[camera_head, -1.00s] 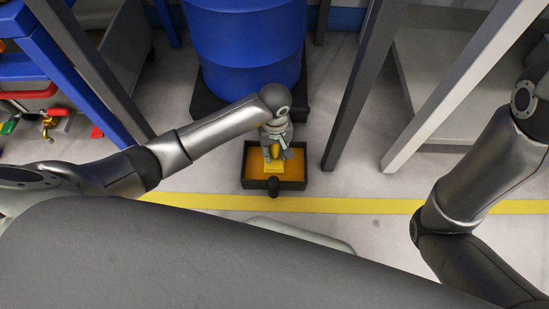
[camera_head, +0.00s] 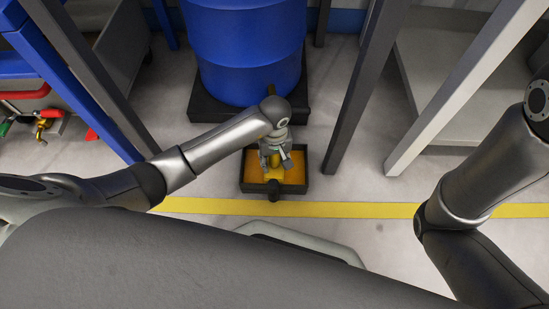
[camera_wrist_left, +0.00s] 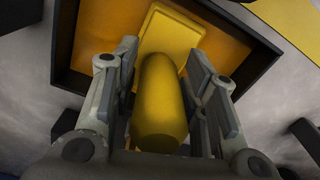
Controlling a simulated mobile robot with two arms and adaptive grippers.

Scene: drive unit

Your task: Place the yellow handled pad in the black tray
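The yellow handled pad (camera_head: 273,175) is inside the black tray (camera_head: 301,190), over its orange floor. In the left wrist view, the pad's flat plate (camera_wrist_left: 168,33) lies beyond its thick round handle (camera_wrist_left: 160,105), and the tray wall (camera_wrist_left: 252,72) shows around it. My left gripper (camera_head: 275,160) is low over the tray, with its fingers apart on either side of the handle. The fingers also show in the left wrist view (camera_wrist_left: 165,80), with narrow gaps beside the handle. My right gripper is out of view.
A blue drum (camera_head: 245,50) stands on a black base (camera_head: 205,112) behind the tray. Dark and white posts (camera_head: 350,95) rise to the right. A yellow floor line (camera_head: 370,209) runs in front of the tray. A blue-framed rack stands at left.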

